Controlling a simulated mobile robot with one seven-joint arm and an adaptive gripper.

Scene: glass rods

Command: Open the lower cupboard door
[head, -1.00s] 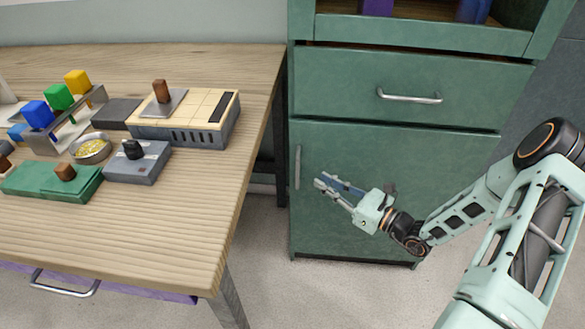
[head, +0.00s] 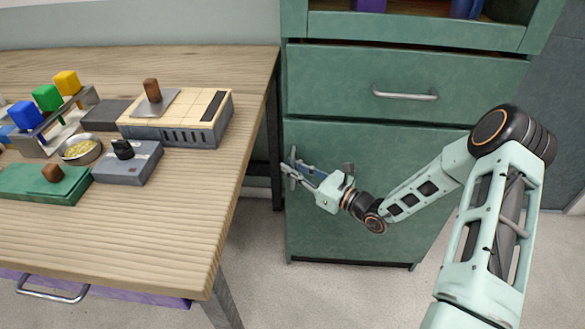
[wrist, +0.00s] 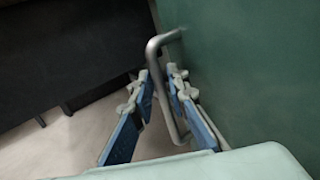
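The lower cupboard door (head: 330,240) is a green panel below the drawer, and it looks closed. Its silver bar handle (wrist: 155,48) is upright near the door's left edge. In the head view the handle is largely hidden behind my fingers. My gripper (head: 290,168) is at the handle, reaching in from the right. In the wrist view my gripper (wrist: 160,85) has its two blue-padded fingers apart, one on each side of the handle bar. The right finger looks close to the bar; I cannot tell whether it touches.
A green drawer (head: 350,80) with a silver handle is above the door. A wooden table (head: 190,200) with several boxes and blocks stands to the left, its leg close to the cupboard's left side. The floor (head: 265,290) in front is clear.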

